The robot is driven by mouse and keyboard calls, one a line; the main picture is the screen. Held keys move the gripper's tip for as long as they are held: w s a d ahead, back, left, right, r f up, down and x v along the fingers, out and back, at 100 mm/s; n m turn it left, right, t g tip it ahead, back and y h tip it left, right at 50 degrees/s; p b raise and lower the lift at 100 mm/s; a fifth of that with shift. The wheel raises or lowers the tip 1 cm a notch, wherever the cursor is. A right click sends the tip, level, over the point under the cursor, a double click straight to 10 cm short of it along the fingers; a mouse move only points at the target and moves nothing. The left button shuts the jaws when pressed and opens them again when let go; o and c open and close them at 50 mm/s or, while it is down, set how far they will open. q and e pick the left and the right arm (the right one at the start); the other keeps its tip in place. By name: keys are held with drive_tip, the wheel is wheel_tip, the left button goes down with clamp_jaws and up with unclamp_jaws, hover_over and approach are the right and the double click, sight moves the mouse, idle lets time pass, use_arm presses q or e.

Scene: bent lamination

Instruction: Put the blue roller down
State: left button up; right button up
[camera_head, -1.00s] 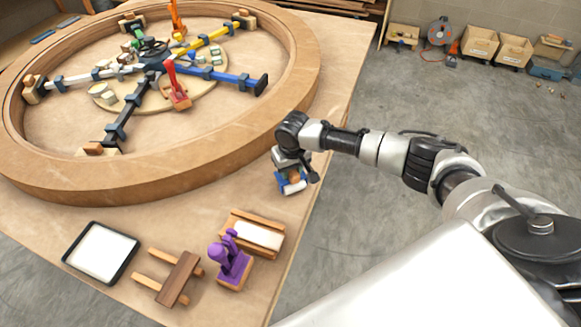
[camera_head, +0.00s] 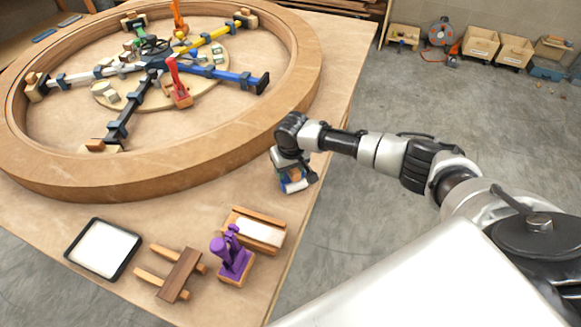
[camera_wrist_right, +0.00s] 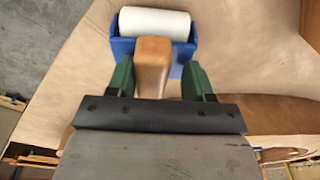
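The blue roller (camera_head: 293,182) has a blue frame, a white cylinder and a wooden handle. In the head view it appears to stand on the tabletop near its right edge, partly hidden by my right gripper (camera_head: 294,168). In the right wrist view the blue frame (camera_wrist_right: 121,47) and white cylinder lie beyond the fingertips, and the handle stands between the two green fingers of the gripper (camera_wrist_right: 156,78). A narrow gap shows between the right-hand finger and the handle; the other finger is close beside it. My left gripper is not in view.
A large wooden ring (camera_head: 200,172) with coloured clamps fills the back of the table (camera_head: 190,215). In front are a black-rimmed tray (camera_head: 103,248), a wooden stand (camera_head: 178,275), a purple tool (camera_head: 232,260) and a wooden holder with a white pad (camera_head: 257,231). Bare table surrounds the roller.

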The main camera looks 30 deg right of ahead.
drive_tip(key=shift+s+d+f, duration=0.25)
drive_tip(key=shift+d+f, duration=0.05)
drive_tip(key=shift+f, duration=0.1)
drive_tip(key=shift+d+r, duration=0.1)
drive_tip(key=shift+r, duration=0.2)
wheel_tip(320, 180, up, 13)
drive_tip(key=shift+s+f, duration=0.15)
drive_tip(key=shift+s, duration=0.15)
